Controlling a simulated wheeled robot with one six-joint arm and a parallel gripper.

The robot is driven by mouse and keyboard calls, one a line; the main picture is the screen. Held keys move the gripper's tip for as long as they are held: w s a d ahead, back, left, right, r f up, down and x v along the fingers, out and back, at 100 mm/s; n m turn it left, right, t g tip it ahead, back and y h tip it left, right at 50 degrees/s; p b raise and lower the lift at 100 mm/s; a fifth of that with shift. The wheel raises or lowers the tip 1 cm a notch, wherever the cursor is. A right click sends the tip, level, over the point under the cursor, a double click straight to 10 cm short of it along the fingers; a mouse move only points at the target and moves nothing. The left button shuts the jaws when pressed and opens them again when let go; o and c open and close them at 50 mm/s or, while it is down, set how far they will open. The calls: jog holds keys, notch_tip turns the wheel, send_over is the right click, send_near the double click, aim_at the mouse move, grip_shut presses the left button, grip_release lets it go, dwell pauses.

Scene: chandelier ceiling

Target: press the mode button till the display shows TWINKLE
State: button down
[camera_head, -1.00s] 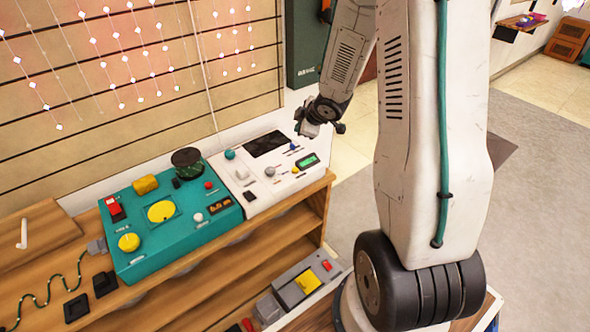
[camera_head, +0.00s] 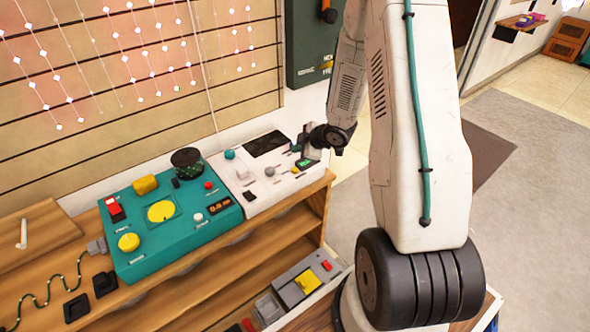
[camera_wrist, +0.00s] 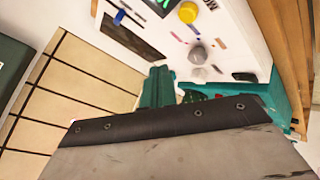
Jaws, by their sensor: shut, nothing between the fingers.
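The white console (camera_head: 262,187) stands on the wooden bench, right of a teal console. Its small green-lit display (camera_head: 304,163) is partly covered by my gripper (camera_head: 306,151), and its word is too small to read. A small yellow button (camera_head: 295,169) sits beside the display. In the wrist view this yellow button (camera_wrist: 188,12) is near the top, by a label starting "MO". The green display (camera_wrist: 166,3) is cut by the top edge there. My gripper is shut and empty, close above the display area; I cannot tell whether it touches the console.
The white console also has a dark screen (camera_head: 265,143), a grey knob (camera_head: 270,171) and a teal knob (camera_head: 229,154). The teal console (camera_head: 176,238) has several buttons and an orange-lit display (camera_head: 219,206). A dark green box (camera_head: 312,60) hangs on the wall behind.

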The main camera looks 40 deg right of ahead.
aim_at(298, 170)
jog(key=shift+f, duration=3)
jog(key=shift+f, duration=0.1)
jog(key=shift+f, duration=0.3)
jog(key=shift+f, duration=0.5)
jog(key=shift+r, duration=0.1)
dwell(0.4)
jog(key=shift+r, duration=0.85)
jog(key=shift+r, duration=2.5)
